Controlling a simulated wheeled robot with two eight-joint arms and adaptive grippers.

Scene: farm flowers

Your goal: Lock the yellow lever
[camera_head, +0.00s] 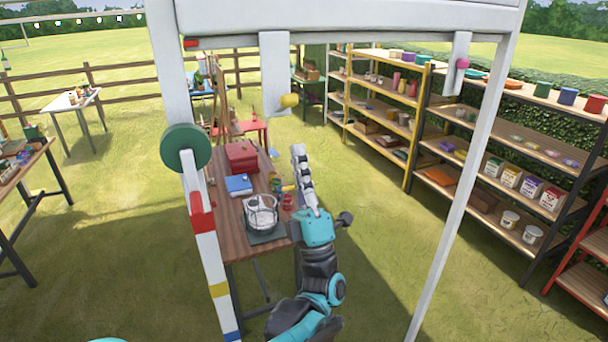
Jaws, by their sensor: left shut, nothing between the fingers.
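A white frame (350,22) stands close in front of me, with a beam across the top and posts on both sides. A short yellow knob (289,101), which looks like the yellow lever, sticks out near the lower end of a white plate (274,70) hanging from the beam. My left gripper (298,150) is shut and empty, pointing up, below the yellow knob and apart from it in the picture. How far apart they are in depth I cannot tell. My right gripper is not in view.
A green disc (186,148) is on the left post, above a bar with coloured bands (218,290). A pink knob (462,63) is on the right hanging plate. Behind are a wooden table (230,213) with a glass bowl (261,212), and loaded shelves (520,147). Grass lies between.

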